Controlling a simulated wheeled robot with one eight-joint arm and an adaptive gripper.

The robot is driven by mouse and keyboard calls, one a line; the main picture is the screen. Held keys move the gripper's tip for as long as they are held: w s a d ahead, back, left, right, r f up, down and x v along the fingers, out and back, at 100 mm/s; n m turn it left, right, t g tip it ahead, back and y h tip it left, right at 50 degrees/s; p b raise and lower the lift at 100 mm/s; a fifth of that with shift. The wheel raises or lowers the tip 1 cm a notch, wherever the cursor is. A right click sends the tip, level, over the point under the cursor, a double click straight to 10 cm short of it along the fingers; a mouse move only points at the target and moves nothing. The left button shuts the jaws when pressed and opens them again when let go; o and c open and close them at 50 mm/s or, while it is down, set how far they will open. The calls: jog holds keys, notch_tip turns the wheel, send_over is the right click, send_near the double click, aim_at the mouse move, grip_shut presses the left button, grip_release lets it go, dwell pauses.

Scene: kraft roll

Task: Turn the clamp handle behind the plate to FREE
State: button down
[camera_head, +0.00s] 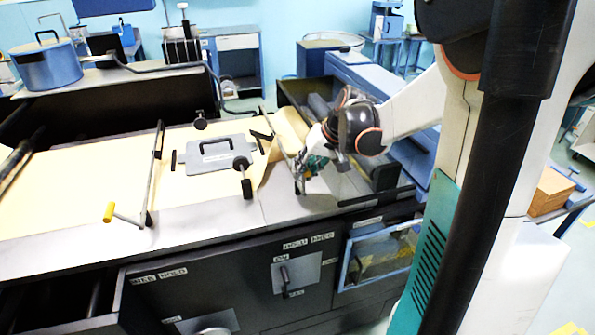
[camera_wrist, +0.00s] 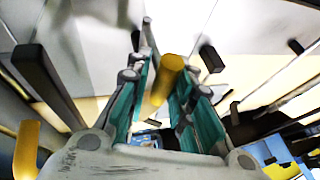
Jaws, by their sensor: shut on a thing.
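My gripper (camera_head: 306,170) is at the right end of the paper-covered bench. In the wrist view its teal fingers (camera_wrist: 165,85) are shut on a yellow cylindrical grip (camera_wrist: 169,68), which I take for the clamp handle. The grip stands between the pads, slightly tilted. A grey plate with a handle (camera_head: 215,155) lies flat on the paper, left of my gripper. I cannot tell if it is the plate meant, and no FREE mark is readable.
A crank with a yellow knob (camera_head: 108,212) is at the front left. A dark knobbed lever (camera_head: 243,175) stands between the plate and my gripper. The front panel has a small switch lever (camera_head: 285,277). A blue-framed window (camera_head: 380,254) is right of it. Another yellow piece (camera_wrist: 26,150) shows in the wrist view.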

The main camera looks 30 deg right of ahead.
jog(key=shift+s+d+f+y+b, duration=0.15)
jog(key=shift+d+y, duration=0.1)
jog(key=shift+d, duration=0.25)
jog(key=shift+s+d+f+y+b, duration=0.1)
jog(key=shift+d+y+b, duration=0.1)
jog(key=shift+d, duration=0.25)
jog(key=shift+s+d+f+y+b, duration=0.15)
jog(key=shift+d+y, duration=0.1)
jog(key=shift+d, duration=0.4)
jog(key=c, duration=1.5)
grip_release()
jog(key=shift+s, duration=0.1)
jog(key=shift+c, duration=0.2)
